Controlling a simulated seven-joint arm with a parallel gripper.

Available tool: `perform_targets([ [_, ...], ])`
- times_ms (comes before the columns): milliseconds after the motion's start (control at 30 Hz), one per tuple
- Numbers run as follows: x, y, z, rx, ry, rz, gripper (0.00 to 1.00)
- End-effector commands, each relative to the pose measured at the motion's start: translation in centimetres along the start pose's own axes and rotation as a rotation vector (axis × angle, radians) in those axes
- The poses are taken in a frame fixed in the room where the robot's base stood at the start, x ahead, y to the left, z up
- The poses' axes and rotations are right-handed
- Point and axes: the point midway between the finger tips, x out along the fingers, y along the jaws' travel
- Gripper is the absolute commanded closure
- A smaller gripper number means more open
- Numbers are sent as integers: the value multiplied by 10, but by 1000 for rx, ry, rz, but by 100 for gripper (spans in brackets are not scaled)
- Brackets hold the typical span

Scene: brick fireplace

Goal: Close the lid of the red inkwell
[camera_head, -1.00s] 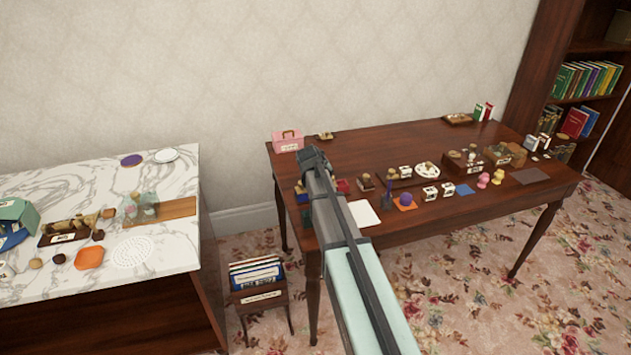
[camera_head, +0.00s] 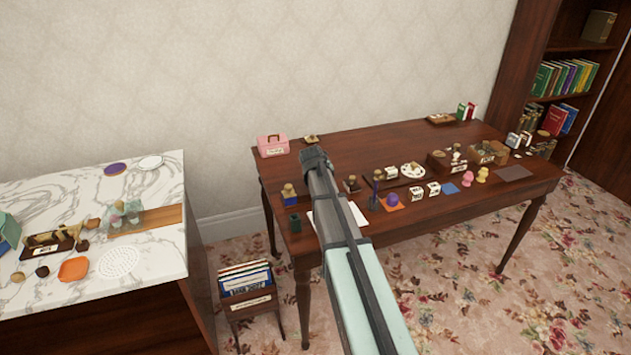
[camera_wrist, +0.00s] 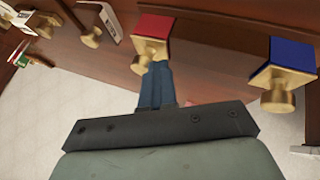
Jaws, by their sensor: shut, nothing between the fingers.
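The red inkwell (camera_wrist: 157,26) shows in the wrist view as a red block with a gold top and knob (camera_wrist: 148,54). That view is roughly upside down. My gripper (camera_wrist: 155,75) is shut and empty, its fingertips close by the gold knob; I cannot tell whether they touch it. I cannot tell how far the lid is open. In the head view my gripper (camera_head: 316,158) is over the left part of the wooden table (camera_head: 350,150), and my arm hides the red inkwell there.
A blue inkwell (camera_wrist: 290,54) with a gold top stands beside it, also in the head view (camera_head: 289,195). A dark green cup (camera_head: 295,223), a white sheet (camera_head: 323,216) and a purple ball (camera_head: 393,198) are near. The table's back middle is mostly clear.

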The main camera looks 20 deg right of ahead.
Motion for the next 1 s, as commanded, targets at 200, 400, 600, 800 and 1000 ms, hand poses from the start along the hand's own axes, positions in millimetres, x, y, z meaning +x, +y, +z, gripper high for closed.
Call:
perform_targets([
  [200, 2, 5, 2, -2, -5, 11, 100],
  [400, -1, 0, 2, -3, -5, 11, 100],
  [600, -15, -27, 2, -4, -1, 5, 100],
  [800, -52, -36, 1, 0, 3, 3, 100],
  [1000, -87, -37, 1, -1, 1, 2, 100],
])
